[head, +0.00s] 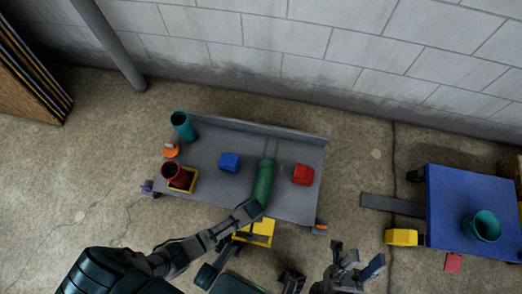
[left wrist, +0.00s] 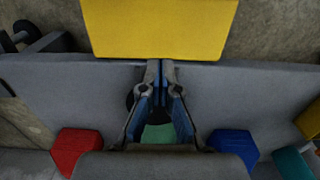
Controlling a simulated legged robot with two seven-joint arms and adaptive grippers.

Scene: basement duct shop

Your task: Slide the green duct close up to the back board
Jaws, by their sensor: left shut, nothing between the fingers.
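The green duct (head: 264,181) lies on the grey platform (head: 205,150), its length pointing from the front edge toward the back board (head: 255,126). A clear gap separates its far end from the board. My left gripper (head: 252,208) is shut and empty at the duct's near end; I cannot tell whether it touches. In the left wrist view the closed fingers (left wrist: 160,75) hide much of the duct, and a green patch (left wrist: 158,134) shows between them. My right gripper (head: 355,262) has its fingers apart, off the platform at the front right.
A blue block (head: 229,162) sits left of the duct and a red block (head: 303,174) right of it. A teal cylinder (head: 183,126) and a dark red cup (head: 175,174) stand at the left. A yellow box (head: 262,229) is at the front edge. A blue cart (head: 465,205) stands right.

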